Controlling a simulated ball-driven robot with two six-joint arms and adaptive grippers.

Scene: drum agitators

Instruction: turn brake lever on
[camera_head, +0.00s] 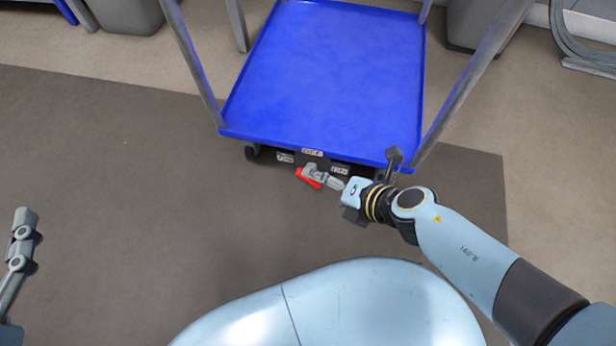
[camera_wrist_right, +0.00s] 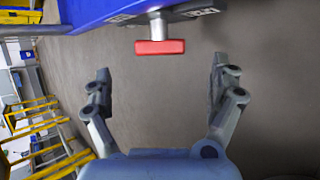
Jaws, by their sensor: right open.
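The brake lever has a red end (camera_head: 308,180) and sits under the front edge of a blue cart (camera_head: 325,75). In the right wrist view the red lever end (camera_wrist_right: 160,47) lies crosswise on a pale stem. My right gripper (camera_head: 326,179) is close to the lever in the head view. Its two fingers are spread wide in the wrist view (camera_wrist_right: 161,70), with the lever ahead of the fingertips and nothing between them. My left gripper (camera_head: 22,237) is at the far left edge, away from the cart; its jaw state is unclear.
Grey cart legs (camera_head: 467,80) rise from the tray's corners. A dark mat (camera_head: 110,160) covers the open floor before the cart. Grey bins (camera_head: 128,15) stand behind. Yellow railings (camera_wrist_right: 45,135) show at the left of the wrist view.

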